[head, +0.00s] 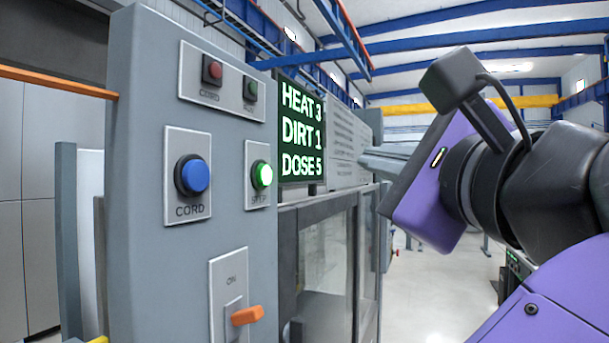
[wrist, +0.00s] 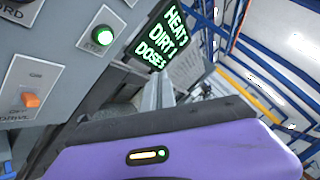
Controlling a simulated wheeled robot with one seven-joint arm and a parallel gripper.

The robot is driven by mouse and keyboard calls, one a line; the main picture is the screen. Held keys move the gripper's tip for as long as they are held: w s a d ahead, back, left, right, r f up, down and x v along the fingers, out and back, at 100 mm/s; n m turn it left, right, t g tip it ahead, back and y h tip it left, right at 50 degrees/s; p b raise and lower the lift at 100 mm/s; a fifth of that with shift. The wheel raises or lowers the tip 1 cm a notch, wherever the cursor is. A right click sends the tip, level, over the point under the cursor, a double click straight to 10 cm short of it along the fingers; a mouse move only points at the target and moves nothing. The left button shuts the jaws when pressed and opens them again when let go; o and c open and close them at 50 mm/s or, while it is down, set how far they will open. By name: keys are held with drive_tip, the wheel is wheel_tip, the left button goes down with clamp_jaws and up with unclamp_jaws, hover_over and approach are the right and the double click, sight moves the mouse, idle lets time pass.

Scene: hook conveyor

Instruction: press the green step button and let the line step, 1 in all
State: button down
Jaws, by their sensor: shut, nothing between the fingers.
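The green step button (head: 261,175) glows on its plate at the right edge of the grey control panel. It also shows lit in the wrist view (wrist: 103,35), at upper left. My gripper (head: 366,163) is shut and empty, with its grey fingers pointing left toward the panel side. In the head view the fingertips appear well to the right of the button, apart from it, in front of the white printed board. In the wrist view my purple gripper body fills the bottom.
The panel (head: 138,85) also carries a blue CORD button (head: 193,175), a small red indicator (head: 212,71), a dark green one (head: 250,89) and an orange-handled switch (head: 247,315). A display (head: 301,130) reads HEAT 3, DIRT 1, DOSE 5. A glazed cabinet (head: 321,260) stands below it. Open floor lies right.

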sight(264, 175)
drive_tip(key=shift+s+a+f+m+g+y, duration=0.3)
drive_tip(key=shift+a+f+m+g+y, duration=0.1)
drive_tip(key=shift+a+f+g, duration=0.4)
drive_tip(key=shift+a, duration=0.1)
drive_tip(key=w+a, duration=0.3)
drive_tip(key=a, duration=0.5)
drive_tip(key=shift+a, duration=0.2)
idle(1.8)
drive_tip(key=shift+w+a, duration=0.1)
drive_tip(key=shift+a, duration=0.2)
